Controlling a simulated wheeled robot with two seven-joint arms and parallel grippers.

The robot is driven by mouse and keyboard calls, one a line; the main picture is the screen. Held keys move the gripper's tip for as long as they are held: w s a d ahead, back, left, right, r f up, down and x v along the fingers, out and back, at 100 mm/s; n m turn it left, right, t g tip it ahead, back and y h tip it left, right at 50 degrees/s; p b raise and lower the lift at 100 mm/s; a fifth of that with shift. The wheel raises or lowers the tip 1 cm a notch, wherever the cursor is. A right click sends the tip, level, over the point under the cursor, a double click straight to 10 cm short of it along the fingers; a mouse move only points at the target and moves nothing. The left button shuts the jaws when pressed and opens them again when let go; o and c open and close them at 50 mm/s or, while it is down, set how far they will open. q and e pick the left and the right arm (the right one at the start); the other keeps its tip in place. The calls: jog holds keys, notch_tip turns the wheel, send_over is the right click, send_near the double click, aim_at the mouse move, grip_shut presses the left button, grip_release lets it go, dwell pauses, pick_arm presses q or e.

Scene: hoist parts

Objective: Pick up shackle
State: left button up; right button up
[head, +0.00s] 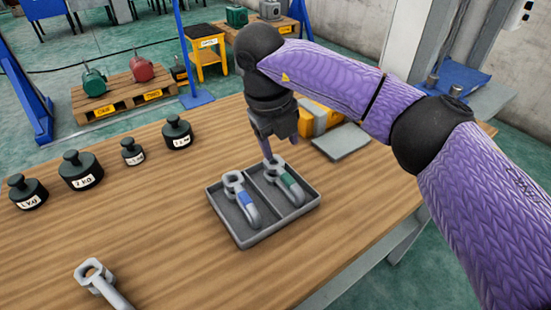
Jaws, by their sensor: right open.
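A grey tray (247,239) with two compartments sits on the wooden table. A shackle with a blue band (240,199) lies in its left compartment. A shackle with a green band (289,187) lies in its right compartment. My right gripper (280,155) is open and points down above the far end of the green-banded shackle. Whether its fingers touch that shackle I cannot tell. Another grey metal part (98,281), with a ring-like head, lies at the table's near left, cut off by the picture edge. My left gripper is not in view.
Several dark weights (80,170) stand in a row at the table's left. A grey plate (341,142) and a yellow object (318,116) lie behind my right arm. Bare wood (145,220) lies left of the tray.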

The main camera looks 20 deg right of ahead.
aim_at(284, 174)
jog(key=f, duration=0.1)
jog(key=f+b, duration=0.1)
jog(key=f, duration=0.2)
jog(key=shift+s+d+f, duration=0.1)
jog(key=shift+d+f, duration=0.05)
jog(key=shift+d, duration=0.25)
jog(key=f+b, duration=0.1)
jog(key=f, duration=0.1)
jog(key=f+b, duration=0.1)
jog(key=f, duration=0.2)
jog(key=shift+w+d+f+b, duration=0.2)
jog(key=shift+f+b, duration=0.1)
jog(key=shift+b, duration=0.05)
jog(key=shift+r, duration=0.1)
grip_shut()
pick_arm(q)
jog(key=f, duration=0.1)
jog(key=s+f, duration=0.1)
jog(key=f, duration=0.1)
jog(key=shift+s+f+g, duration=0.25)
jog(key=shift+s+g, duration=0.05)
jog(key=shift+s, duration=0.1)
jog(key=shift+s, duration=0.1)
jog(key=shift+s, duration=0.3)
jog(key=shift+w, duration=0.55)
